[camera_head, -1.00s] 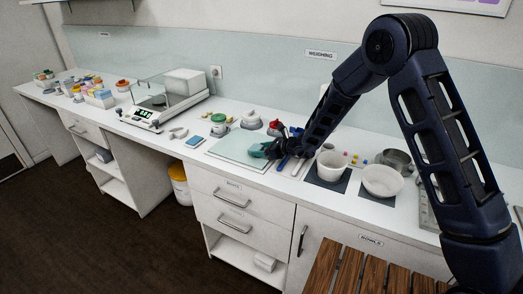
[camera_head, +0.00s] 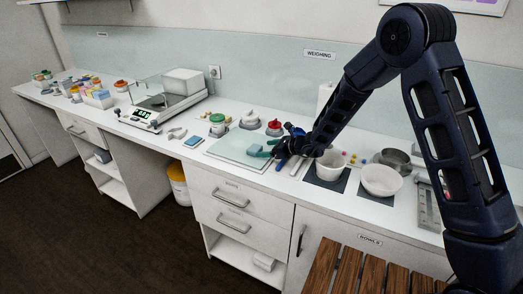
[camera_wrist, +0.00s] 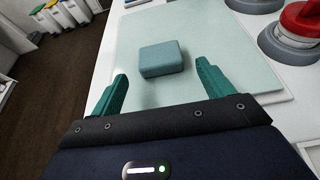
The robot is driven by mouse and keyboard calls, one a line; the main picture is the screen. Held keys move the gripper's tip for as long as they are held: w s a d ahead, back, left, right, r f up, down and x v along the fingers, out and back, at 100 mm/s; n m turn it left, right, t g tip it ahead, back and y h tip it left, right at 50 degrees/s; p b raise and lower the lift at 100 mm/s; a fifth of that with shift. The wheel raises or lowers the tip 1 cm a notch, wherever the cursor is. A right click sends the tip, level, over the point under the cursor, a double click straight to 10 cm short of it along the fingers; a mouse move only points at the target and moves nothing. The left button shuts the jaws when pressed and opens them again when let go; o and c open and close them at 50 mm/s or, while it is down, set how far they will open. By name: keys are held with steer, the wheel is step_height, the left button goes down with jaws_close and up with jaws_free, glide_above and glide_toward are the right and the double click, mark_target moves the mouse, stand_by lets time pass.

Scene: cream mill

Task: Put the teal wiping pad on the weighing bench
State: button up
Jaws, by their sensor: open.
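The teal wiping pad (camera_head: 254,149) lies flat on the pale glass board (camera_head: 226,149) on the white bench top, below the WEIGHING sign. In the wrist view the pad (camera_wrist: 162,58) shows whole, resting on the board (camera_wrist: 225,78), just beyond my fingertips. My gripper (camera_head: 270,148) is low over the right part of the board. In the wrist view its two teal fingers (camera_wrist: 162,72) are spread, with nothing held between them. The pad is clear of both fingers there.
Red-topped (camera_head: 274,127) and white-topped items stand behind the board. White bowls (camera_head: 382,180) on dark mats stand to the right. A light blue block (camera_head: 194,141) and a balance (camera_head: 165,100) are to the left. The bench's front edge runs close to the board.

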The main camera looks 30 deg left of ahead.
steer(key=v, duration=0.8)
steer(key=shift+d, duration=0.1)
steer(key=shift+d+r, duration=0.15)
steer(key=shift+r, duration=0.15)
steer(key=s+d+r+n+g+h, duration=0.1)
steer(key=d+r+n, duration=0.4)
steer(key=d+r, duration=0.55)
steer(key=s+d+r+n+h, duration=0.15)
steer(key=d+r+n, duration=0.5)
steer(key=d, duration=0.75)
steer(key=s+d+r+n+t+h, duration=0.1)
steer(key=s+d+r+n+h, duration=0.1)
steer(key=d, duration=0.6)
steer(key=s+d+r+n+t+h, duration=0.1)
steer(key=s+d+r+h, duration=0.1)
steer(key=d, duration=0.7)
steer(key=shift+s+n, duration=0.25)
steer(key=shift+n, duration=0.1)
steer(key=shift+o, duration=0.6)
steer(key=s+d+r+n+t+h, duration=0.1)
steer(key=s+d+h, duration=0.2)
steer(key=d, duration=0.6)
steer(key=s+d+n+t+h, duration=0.1)
steer(key=s+d+h, duration=0.3)
steer(key=d, duration=0.5)
steer(key=shift+s+d+r+n+t, duration=0.15)
steer(key=shift+s+r+n+t, duration=0.35)
steer(key=shift+t, duration=0.3)
steer(key=shift+f, duration=0.1)
